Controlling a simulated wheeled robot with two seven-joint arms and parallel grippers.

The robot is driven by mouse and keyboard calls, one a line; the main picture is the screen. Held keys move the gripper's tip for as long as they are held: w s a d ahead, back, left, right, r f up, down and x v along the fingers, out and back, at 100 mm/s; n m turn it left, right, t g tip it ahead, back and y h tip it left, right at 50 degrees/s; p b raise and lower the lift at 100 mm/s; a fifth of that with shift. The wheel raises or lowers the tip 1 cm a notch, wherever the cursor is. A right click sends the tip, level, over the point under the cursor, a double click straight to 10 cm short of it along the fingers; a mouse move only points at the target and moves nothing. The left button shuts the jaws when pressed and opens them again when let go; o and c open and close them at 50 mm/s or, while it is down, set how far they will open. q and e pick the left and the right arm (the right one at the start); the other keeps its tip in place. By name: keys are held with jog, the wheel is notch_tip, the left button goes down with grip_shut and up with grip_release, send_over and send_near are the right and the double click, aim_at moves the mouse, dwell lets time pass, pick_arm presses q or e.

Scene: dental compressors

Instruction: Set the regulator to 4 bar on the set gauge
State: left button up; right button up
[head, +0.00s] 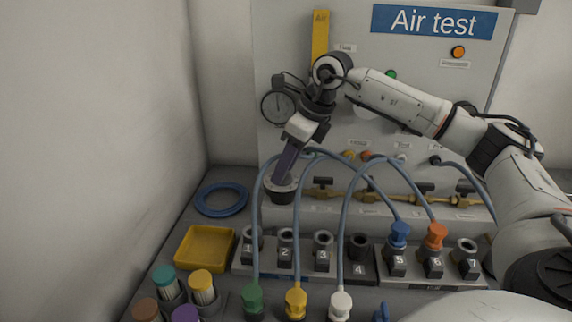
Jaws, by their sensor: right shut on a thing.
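My right arm comes in from the right and reaches across the air test panel (300,60). Its gripper (283,174) points down and is shut on the dark round regulator knob (281,194) at the panel's lower left. The fingers hide part of the knob. A round dial gauge (275,107) with a dark rim is on the panel above, partly covered by my wrist. Its needle and numbers are too small to read. My left gripper is not in view.
Numbered sockets (323,255) stand in a row below. Brass valves (375,197) line the panel's base.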

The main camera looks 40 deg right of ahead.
jog(key=shift+m, duration=0.3)
jog(key=o, duration=1.1)
jog(key=shift+c, duration=0.2)
jog(key=v, duration=1)
jog(key=shift+p, duration=0.3)
jog(key=shift+s+a+r, duration=0.1)
jog(key=shift+s, duration=0.05)
